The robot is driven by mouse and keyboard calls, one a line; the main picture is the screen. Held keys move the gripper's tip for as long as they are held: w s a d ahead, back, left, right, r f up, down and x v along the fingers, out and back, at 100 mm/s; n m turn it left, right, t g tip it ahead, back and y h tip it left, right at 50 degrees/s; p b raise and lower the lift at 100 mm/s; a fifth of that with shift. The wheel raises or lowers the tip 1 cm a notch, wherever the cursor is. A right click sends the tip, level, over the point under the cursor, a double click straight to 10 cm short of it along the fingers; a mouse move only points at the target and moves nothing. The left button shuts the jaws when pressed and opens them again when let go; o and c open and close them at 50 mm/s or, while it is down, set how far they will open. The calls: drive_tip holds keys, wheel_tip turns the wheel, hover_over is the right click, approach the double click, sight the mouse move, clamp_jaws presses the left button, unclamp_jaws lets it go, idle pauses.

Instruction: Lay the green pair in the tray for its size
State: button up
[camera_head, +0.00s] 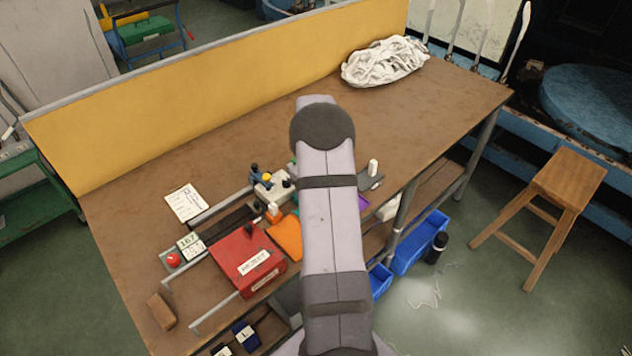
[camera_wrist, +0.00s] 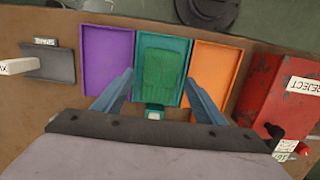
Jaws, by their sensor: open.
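The green pair (camera_wrist: 164,73), a folded dark green bundle, lies flat inside the teal tray (camera_wrist: 143,43) in the wrist view. The purple tray (camera_wrist: 105,55) stands to its left and the orange tray (camera_wrist: 216,68) to its right. My gripper (camera_wrist: 160,84) is open, its two blue-grey fingers apart on either side of the teal tray's near part, with nothing between them touching. How high the fingertips are above the tray I cannot tell.
The red reject box (camera_wrist: 276,92) stands right of the orange tray. A grey plate (camera_wrist: 50,62) and a white block (camera_wrist: 15,66) are at the left. In the head view a white cloth heap (camera_head: 384,62) lies at the far end of the bench (camera_head: 250,120), whose back half is clear.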

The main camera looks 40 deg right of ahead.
wheel_tip(320, 180, up, 10)
drive_tip(key=w+b, duration=0.1)
drive_tip(key=b, duration=0.1)
drive_tip(key=shift+t, duration=0.5)
drive_tip(key=s+a, duration=0.2)
drive_tip(key=a, duration=0.6)
drive_tip(key=s+a, duration=0.2)
drive_tip(key=a, duration=0.6)
drive_tip(key=s+a+f, duration=0.1)
drive_tip(key=s+a, duration=0.2)
drive_tip(key=a, duration=0.5)
drive_tip(key=s+a+f, duration=0.2)
drive_tip(key=s+a, duration=0.4)
drive_tip(key=s, duration=0.2)
drive_tip(key=shift+s+f, duration=0.2)
drive_tip(key=shift+f, duration=0.2)
